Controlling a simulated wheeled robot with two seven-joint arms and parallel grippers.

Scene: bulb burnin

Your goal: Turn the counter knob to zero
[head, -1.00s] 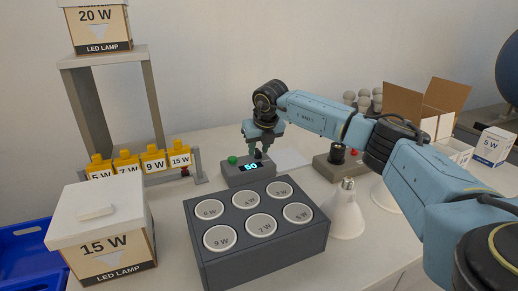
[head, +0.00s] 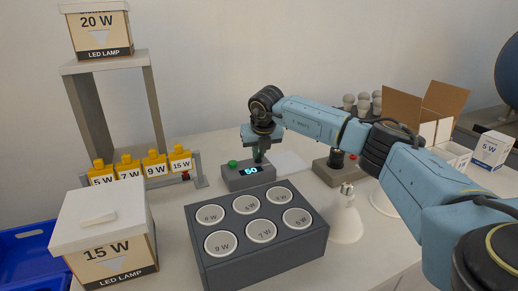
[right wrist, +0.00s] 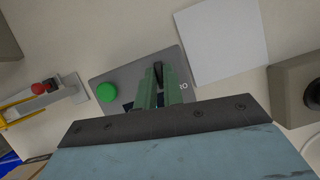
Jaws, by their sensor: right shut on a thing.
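The counter is a grey box (head: 234,180) on the table, with a green button (head: 232,163) on top and a lit display (head: 250,171) reading 50. The box (right wrist: 118,78) and green button (right wrist: 106,92) also show in the right wrist view. My right gripper (head: 260,156) points down over the right part of the box and is shut on the counter knob. Its green fingers (right wrist: 163,88) cover nearly all of the knob in both views. My left gripper is out of view.
A dark grey tray (head: 262,262) of round lamp sockets stands in front of the counter. A white lamp (head: 346,222) and a box with a black knob (head: 326,172) are to the right. A yellow-tagged rack (head: 155,164) stands left. A white sheet (right wrist: 221,40) lies beside the counter.

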